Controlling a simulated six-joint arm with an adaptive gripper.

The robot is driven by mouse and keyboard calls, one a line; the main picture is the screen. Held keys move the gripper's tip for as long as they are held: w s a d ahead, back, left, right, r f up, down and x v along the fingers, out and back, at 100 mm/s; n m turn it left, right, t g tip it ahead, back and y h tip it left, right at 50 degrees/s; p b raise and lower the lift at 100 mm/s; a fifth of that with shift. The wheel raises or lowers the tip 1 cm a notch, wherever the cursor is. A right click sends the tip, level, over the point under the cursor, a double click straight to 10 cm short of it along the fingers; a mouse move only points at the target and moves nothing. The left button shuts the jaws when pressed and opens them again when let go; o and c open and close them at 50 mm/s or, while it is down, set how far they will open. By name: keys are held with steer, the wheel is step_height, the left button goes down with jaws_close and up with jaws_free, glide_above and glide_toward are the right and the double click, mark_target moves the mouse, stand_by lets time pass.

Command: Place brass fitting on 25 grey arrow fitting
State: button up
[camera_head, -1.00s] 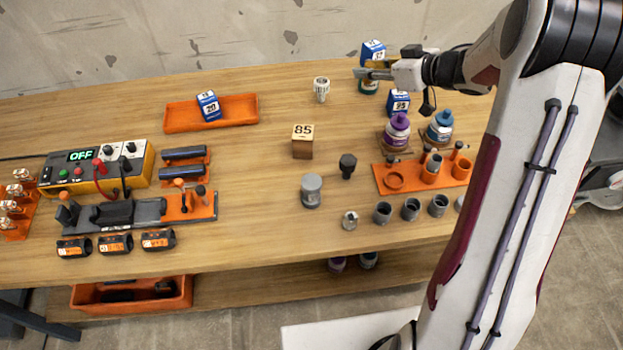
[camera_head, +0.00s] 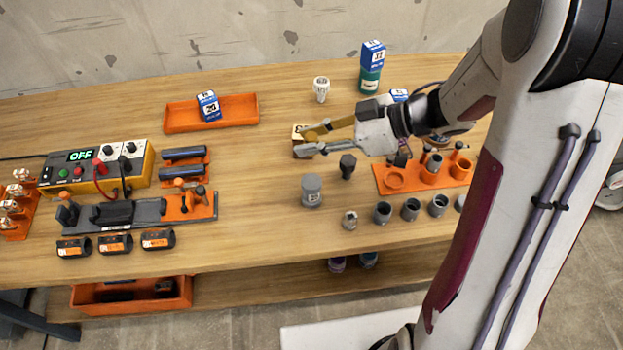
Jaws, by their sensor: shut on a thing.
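My gripper (camera_head: 312,140) is at the middle of the table, its fingers on either side of the wooden block (camera_head: 297,141) and shut on it. The block stays at its place on the table; its number is mostly hidden by the fingers. No piece is clearly readable as the brass fitting. A small metallic fitting (camera_head: 350,221) stands in front. A white-topped marked piece (camera_head: 321,89) stands at the back, and a grey capped cylinder (camera_head: 312,190) with a pale label stands in the middle. I cannot tell which is the grey arrow fitting.
A blue box sits on a green canister (camera_head: 370,80) at the back. Several grey cups (camera_head: 411,209) stand in a row in front of an orange holder (camera_head: 393,180). A black knob-like piece (camera_head: 348,166) stands nearby. An orange tray (camera_head: 235,112) is at the back left.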

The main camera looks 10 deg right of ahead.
stand_by(0.4)
glide_above(312, 181)
steer(key=shift+f, duration=2.85)
steer(key=shift+f, duration=0.1)
steer(key=shift+f, duration=2)
steer(key=shift+f, duration=0.1)
steer(key=o, duration=1.2)
steer(key=shift+c, duration=0.2)
steer(key=v, duration=1.2)
